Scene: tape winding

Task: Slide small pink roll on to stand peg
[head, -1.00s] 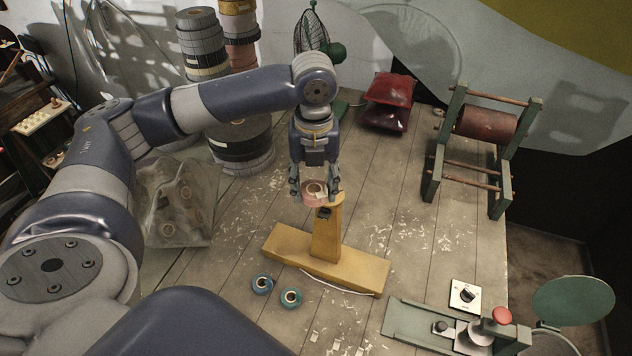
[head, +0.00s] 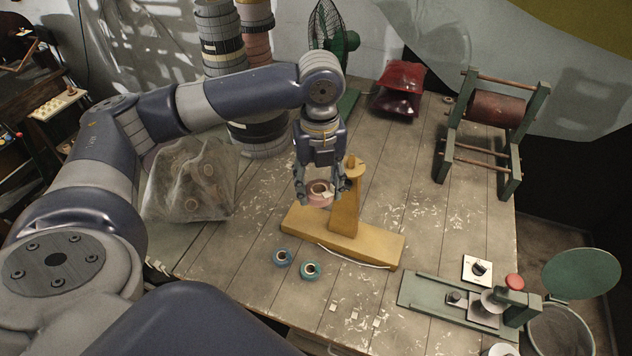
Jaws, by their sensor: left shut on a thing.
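My left gripper (head: 321,192) comes down from above and is shut on the small pink roll (head: 319,198). The roll's hole faces up. It hangs above the yellow wooden stand (head: 345,212), just left of the stand's upright. The stand's peg (head: 352,160) rises at the top of the upright, to the right of the gripper. The roll looks apart from the peg; its exact height against it is hard to tell. My right gripper is not in view.
Two small teal rolls (head: 310,270) lie in front of the stand. A green-based press (head: 475,300) stands front right, a green roller frame (head: 490,125) back right. A clear bag (head: 190,185) lies left; red cushions (head: 400,88) and a green fan (head: 335,50) are behind.

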